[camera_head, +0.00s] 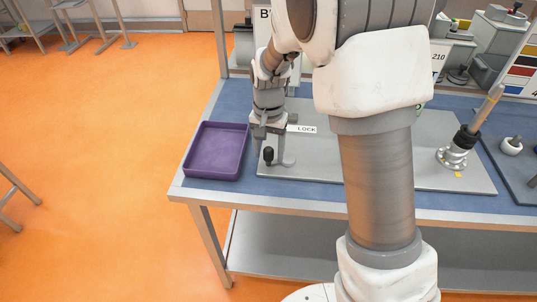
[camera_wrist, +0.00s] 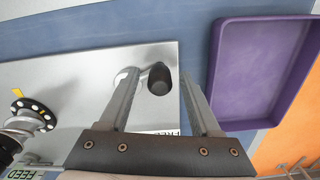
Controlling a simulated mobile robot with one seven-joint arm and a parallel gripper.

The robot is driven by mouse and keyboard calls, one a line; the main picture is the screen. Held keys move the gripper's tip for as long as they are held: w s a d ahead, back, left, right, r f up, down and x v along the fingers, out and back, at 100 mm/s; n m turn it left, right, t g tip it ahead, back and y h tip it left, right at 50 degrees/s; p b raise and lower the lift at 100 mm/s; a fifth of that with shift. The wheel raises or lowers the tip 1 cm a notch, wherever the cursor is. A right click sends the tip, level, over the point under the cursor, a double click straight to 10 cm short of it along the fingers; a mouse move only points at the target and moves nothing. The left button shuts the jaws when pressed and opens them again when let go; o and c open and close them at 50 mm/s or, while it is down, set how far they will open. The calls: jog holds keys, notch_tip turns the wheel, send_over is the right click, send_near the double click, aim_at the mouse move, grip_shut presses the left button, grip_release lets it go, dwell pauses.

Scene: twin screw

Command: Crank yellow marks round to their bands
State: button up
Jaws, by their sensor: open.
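A black crank knob (camera_head: 268,155) stands upright on the grey plate (camera_head: 320,170), near its left end. In the wrist view the same knob (camera_wrist: 158,79) shows between the tips of my open gripper (camera_wrist: 159,76), with a gap visible on its right side. A pale crank part shows beside it, mostly behind the left finger. In the head view my gripper (camera_head: 268,134) is at the knob. A second metal base (camera_head: 453,157) with a black collar stands at the plate's right, a yellow mark (camera_head: 458,174) before it. Yellow (camera_wrist: 17,92) also shows by the dotted black ring (camera_wrist: 32,111).
A purple tray (camera_head: 216,151) sits left of the plate and close to my right finger in the wrist view. A slanted wooden-coloured shaft (camera_head: 486,108) rises from the right base. A small white bowl (camera_head: 511,147) is further right. My arm hides the plate's middle.

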jog(key=shift+f, duration=0.6)
grip_shut()
